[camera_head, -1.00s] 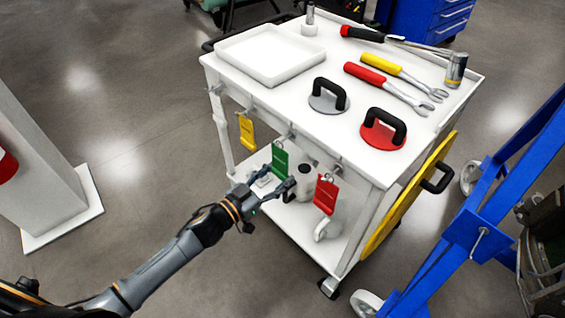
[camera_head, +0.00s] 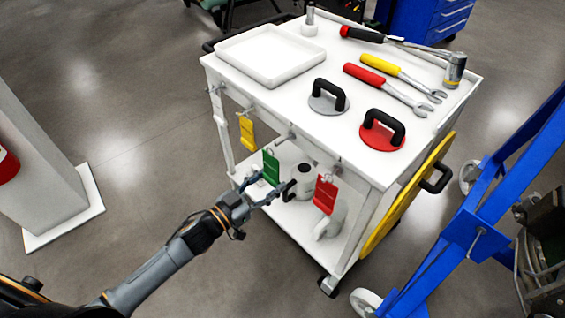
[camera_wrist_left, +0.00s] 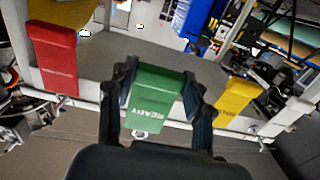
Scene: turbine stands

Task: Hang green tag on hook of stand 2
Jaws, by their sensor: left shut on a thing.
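The green tag (camera_head: 270,168) is in my left gripper (camera_head: 268,188), in front of the white cart's near side. In the left wrist view the green tag (camera_wrist_left: 155,96) sits between the two fingers of my left gripper (camera_wrist_left: 160,98), with the word READY on it. In the head view the tag is below and a little left of the middle hook (camera_head: 288,137) and looks apart from it. A yellow tag (camera_head: 247,133) hangs on the left hook and a red tag (camera_head: 325,194) on the right hook. The right gripper is not in view. Stand 2 cannot be made out.
The cart top (camera_head: 300,110) holds a white tray (camera_head: 270,76), two suction lifters and several tools. White and dark items stand on its lower shelf. A blue frame (camera_head: 475,225) stands at the right.

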